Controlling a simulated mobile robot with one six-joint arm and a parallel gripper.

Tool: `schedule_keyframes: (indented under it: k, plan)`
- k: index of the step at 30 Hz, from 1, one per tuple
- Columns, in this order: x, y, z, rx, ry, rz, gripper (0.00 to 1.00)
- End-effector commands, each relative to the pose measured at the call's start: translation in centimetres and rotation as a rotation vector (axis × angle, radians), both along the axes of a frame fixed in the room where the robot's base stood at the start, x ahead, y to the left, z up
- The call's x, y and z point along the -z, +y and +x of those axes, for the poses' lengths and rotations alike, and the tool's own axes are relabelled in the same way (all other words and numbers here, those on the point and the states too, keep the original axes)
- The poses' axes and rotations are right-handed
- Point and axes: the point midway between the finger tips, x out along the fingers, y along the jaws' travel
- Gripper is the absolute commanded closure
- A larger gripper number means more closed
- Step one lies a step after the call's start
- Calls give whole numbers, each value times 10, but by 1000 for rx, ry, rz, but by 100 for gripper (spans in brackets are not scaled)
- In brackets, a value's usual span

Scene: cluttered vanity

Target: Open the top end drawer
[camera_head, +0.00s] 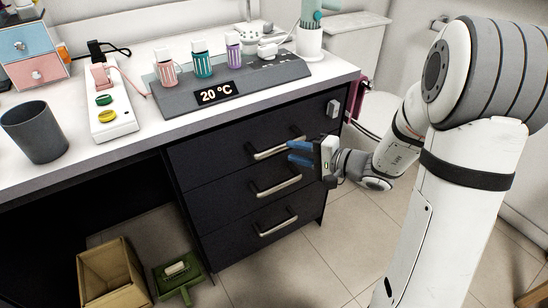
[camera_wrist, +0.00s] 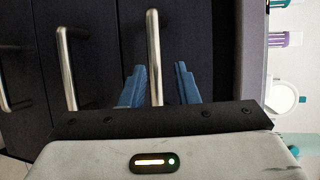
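The top drawer (camera_head: 215,150) of the dark cabinet is shut, flush with the drawers below it. Its metal bar handle (camera_head: 268,152) shows in the head view, with my gripper (camera_head: 295,153) at its right end. In the wrist view the top handle (camera_wrist: 154,50) runs between the two blue fingers of my gripper (camera_wrist: 162,84). The fingers are apart, with a gap showing on both sides of the bar, the smaller one on the left. I cannot tell how deep the bar sits between them.
Below are the middle handle (camera_head: 277,187) and lower handle (camera_head: 276,225). The countertop (camera_head: 130,160) above carries a grey cup (camera_head: 35,132), a power strip (camera_head: 108,110) and a panel with bottles (camera_head: 205,99). A toilet (camera_head: 378,112) stands behind my arm. The floor before the drawers is clear.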

Motion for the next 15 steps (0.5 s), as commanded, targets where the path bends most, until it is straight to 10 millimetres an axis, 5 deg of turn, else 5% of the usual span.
schedule_keyframes:
  k: [5, 15]
  plan:
    - [15, -2, 15, 51, -18, 21, 72]
    - [23, 42, 42, 49, -17, 21, 72]
